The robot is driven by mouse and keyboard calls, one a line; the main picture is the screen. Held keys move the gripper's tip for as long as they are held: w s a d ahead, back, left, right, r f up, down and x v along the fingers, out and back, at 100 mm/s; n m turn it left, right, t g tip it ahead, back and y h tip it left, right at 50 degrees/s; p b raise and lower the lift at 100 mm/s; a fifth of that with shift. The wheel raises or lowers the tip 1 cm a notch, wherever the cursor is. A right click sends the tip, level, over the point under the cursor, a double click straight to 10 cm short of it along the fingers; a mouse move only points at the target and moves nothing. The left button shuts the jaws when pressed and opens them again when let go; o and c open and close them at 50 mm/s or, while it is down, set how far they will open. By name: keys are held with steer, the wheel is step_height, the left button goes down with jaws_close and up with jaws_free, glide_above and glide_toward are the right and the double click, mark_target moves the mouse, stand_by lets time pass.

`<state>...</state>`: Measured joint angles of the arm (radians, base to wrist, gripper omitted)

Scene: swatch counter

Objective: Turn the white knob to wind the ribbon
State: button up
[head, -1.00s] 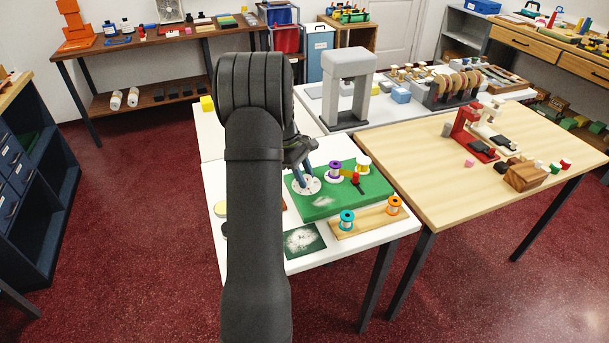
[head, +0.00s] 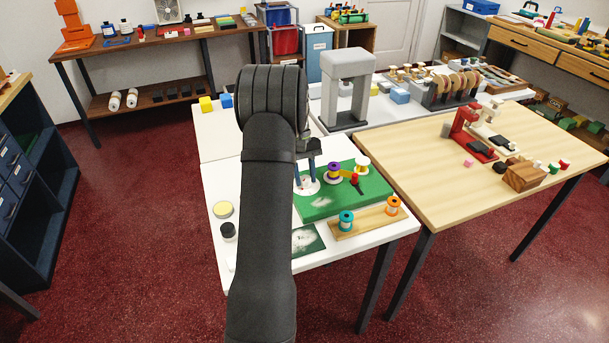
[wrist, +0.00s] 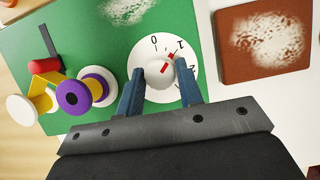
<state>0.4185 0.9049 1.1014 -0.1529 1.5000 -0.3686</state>
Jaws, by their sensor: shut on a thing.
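The white knob (wrist: 158,74) sits at the middle of a white numbered dial (wrist: 155,94) on a green base (wrist: 105,45). A red line on the knob points toward a red mark near the dial's 1. My gripper (wrist: 159,76) has a blue finger on each side of the knob and is shut on it. In the head view my gripper (head: 305,172) stands over the dial (head: 309,191), and its fingers mostly hide the knob. A purple spool (wrist: 73,98) and a white-and-yellow spool (wrist: 21,109) stand beside the dial. Yellow ribbon (wrist: 46,79) shows between them.
A red-handled lever (wrist: 46,62) stands near the spools. A wooden strip (head: 372,226) with a teal spool (head: 346,217) and an orange spool (head: 393,203) lies in front of the base. A brown pad (wrist: 262,66) with white patches lies beside the base.

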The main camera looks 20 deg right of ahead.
steer(key=shift+m, duration=0.4)
steer(key=o, duration=1)
steer(key=shift+r, duration=0.1)
steer(key=v, duration=1.7)
steer(key=shift+d+r, duration=0.15)
steer(key=shift+d, duration=0.15)
steer(key=x, duration=1.7)
steer(key=shift+a+f, duration=0.25)
steer(key=shift+f, duration=0.05)
